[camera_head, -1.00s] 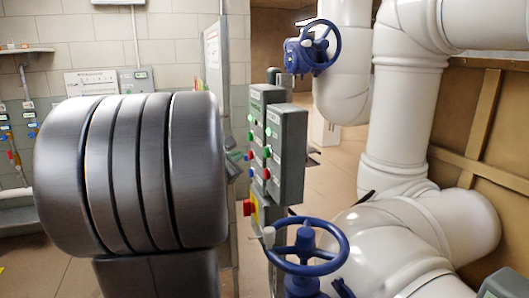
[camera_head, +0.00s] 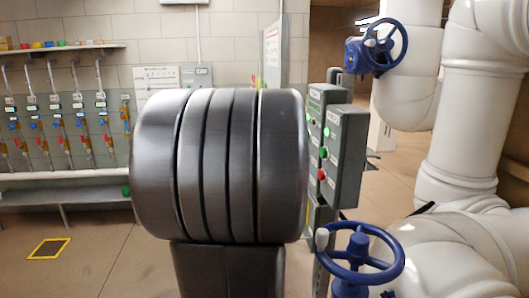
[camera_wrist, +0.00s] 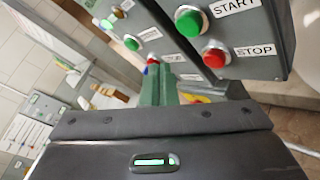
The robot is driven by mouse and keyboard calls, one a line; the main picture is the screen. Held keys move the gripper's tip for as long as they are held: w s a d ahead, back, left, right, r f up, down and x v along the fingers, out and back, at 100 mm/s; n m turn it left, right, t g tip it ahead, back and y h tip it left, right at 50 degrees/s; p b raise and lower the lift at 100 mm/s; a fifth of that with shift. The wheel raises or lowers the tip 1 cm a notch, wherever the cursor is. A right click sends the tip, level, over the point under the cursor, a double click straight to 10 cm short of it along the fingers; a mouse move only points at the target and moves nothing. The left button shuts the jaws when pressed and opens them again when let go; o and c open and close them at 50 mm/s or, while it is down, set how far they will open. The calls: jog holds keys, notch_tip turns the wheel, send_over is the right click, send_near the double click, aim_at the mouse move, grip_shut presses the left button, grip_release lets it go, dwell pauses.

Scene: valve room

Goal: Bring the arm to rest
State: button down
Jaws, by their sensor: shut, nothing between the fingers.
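My gripper (camera_wrist: 160,76) shows in the wrist view as greenish fingers beyond its dark housing with a lit green strip. It is shut and holds nothing. Past it is a grey control box (camera_wrist: 246,62) with a green START button (camera_wrist: 189,20) and a red STOP button (camera_wrist: 215,54). I cannot tell how far the fingers are from the box. In the head view, a large dark grooved cylinder, which looks like part of my arm, fills the middle, and the gripper is not visible there. The control box (camera_head: 347,155) stands just right of that part.
A blue handwheel (camera_head: 358,250) is low in front of the box, and another blue handwheel (camera_head: 385,48) is higher up. White pipes (camera_head: 461,125) fill the right. A shelf (camera_head: 65,48) and gauge rack (camera_head: 68,130) line the left wall. The left floor (camera_head: 95,255) is open.

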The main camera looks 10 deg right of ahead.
jog(key=p, duration=0.3)
jog(key=shift+d+r, duration=0.15)
jog(key=shift+r, duration=0.1)
jog(key=shift+p, duration=0.45)
jog(key=a, duration=0.5)
jog(key=shift+s+a+f, duration=0.1)
jog(key=shift+a+f, duration=0.05)
jog(key=shift+f, duration=0.15)
jog(key=d+b, duration=0.3)
jog(key=d, duration=0.2)
jog(key=shift+d+f, duration=0.2)
jog(key=shift+b, duration=0.55)
